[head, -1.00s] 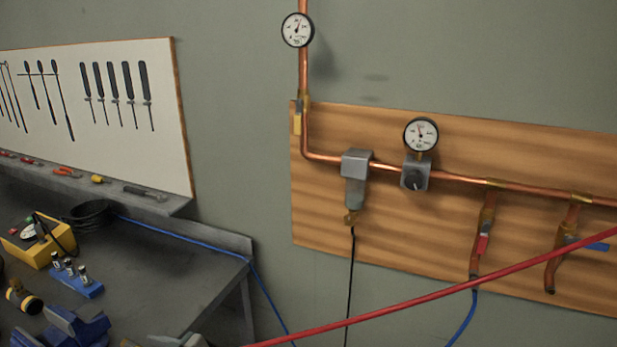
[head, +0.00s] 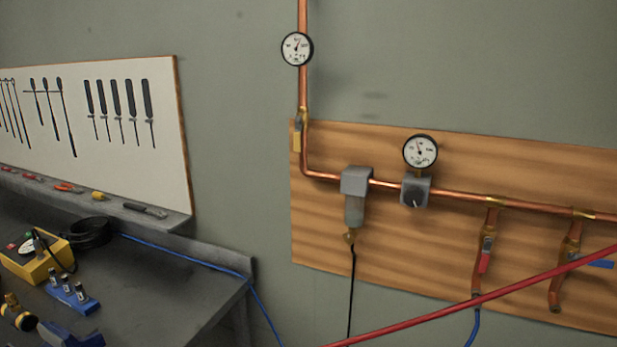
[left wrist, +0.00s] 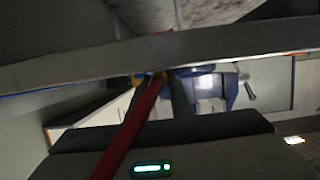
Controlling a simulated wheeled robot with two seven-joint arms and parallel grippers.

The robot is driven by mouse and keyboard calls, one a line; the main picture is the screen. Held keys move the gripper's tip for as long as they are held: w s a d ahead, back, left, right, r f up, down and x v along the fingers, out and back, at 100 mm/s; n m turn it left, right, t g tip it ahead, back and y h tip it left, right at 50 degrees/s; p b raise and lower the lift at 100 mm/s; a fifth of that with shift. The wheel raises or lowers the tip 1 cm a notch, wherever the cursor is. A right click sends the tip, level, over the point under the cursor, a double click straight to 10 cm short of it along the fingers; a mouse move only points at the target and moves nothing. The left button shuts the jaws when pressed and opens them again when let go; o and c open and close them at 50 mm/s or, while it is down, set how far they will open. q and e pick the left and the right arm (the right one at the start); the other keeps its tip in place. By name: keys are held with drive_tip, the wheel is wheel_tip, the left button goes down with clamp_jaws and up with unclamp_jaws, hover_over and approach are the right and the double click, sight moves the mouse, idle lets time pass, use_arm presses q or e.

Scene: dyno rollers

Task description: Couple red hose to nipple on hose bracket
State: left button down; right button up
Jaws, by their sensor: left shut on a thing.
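The red hose (head: 480,298) crosses the lower right of the head view as a taut slanting line, in front of the pipe board. It also shows in the left wrist view (left wrist: 130,135), running from the bottom edge up to my left gripper (left wrist: 165,82). That gripper is shut on the red hose, near a small brass-coloured part; the exact grip is dark and hard to make out. Neither gripper shows in the head view. I cannot make out the hose bracket or its nipple in either view.
A wooden board (head: 400,240) carries copper pipes, gauges and valves with red (head: 484,261) and blue (head: 601,264) handles. A dark bench (head: 170,290) at left holds a yellow tester (head: 38,265) and a blue holder (head: 72,298). A blue hose (head: 262,315) hangs off its edge.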

use_arm(q)
drive_tip(key=shift+r, duration=0.15)
drive_tip(key=shift+r, duration=0.3)
drive_tip(key=shift+r+p, duration=1.2)
drive_tip(key=shift+r, duration=0.4)
drive_tip(key=shift+r+p, duration=0.55)
drive_tip(key=shift+r, duration=0.35)
drive_tip(key=shift+r, duration=0.2)
